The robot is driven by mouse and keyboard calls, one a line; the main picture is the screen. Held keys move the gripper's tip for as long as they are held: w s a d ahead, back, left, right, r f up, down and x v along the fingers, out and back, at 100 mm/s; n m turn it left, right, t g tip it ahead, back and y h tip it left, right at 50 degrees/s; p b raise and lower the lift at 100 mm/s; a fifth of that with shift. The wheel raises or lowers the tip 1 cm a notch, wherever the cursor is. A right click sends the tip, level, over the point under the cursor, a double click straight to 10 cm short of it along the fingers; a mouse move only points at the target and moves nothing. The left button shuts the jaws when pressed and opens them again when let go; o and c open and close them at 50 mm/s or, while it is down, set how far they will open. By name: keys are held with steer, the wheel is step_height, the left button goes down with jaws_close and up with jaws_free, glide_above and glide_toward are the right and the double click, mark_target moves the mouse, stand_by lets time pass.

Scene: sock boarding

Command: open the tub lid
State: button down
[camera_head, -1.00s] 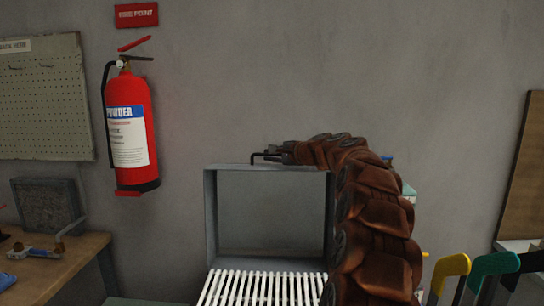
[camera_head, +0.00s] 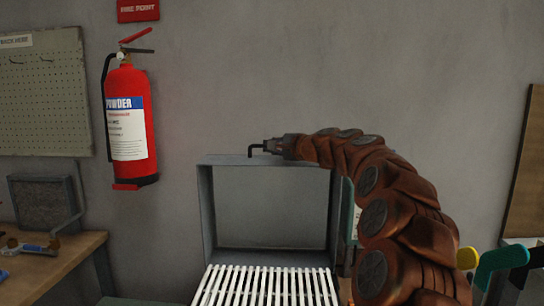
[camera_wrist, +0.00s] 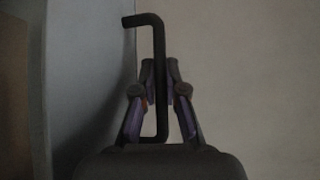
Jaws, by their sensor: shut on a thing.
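My gripper (camera_head: 277,147) is at the top edge of a grey box-like frame (camera_head: 206,215). It is shut on a thin black bent bar (camera_head: 251,149), whose hooked end sticks out to the left. In the wrist view the black bar (camera_wrist: 159,70) runs between the two fingers (camera_wrist: 157,95), with its bent end at the top left. A grey panel (camera_wrist: 85,70) stands to its left. I cannot tell whether the bar is joined to the panel, or which part is the tub lid.
White slats (camera_head: 265,285) lie at the bottom of the grey frame. A red extinguisher (camera_head: 128,125) hangs on the wall at left, above a wooden bench (camera_head: 75,262). Teal (camera_head: 500,262) and yellow (camera_head: 467,258) handle-like shapes stand at the lower right.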

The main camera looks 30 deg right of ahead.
steer(key=shift+s+a+r+t+b, duration=0.15)
steer(key=shift+s+a+t+b, duration=0.15)
steer(key=shift+s+a+b, duration=0.55)
steer(key=shift+s+d, duration=0.1)
steer(key=shift+d, duration=0.05)
steer(key=c, duration=1.5)
jaws_free()
steer(key=shift+s, duration=0.15)
steer(key=s, duration=0.4)
steer(key=s+d, duration=0.1)
steer(key=s, duration=0.2)
steer(key=s+r, duration=0.1)
steer(key=s, duration=0.3)
steer(key=shift+s+d, duration=0.15)
steer(key=shift+s, duration=0.2)
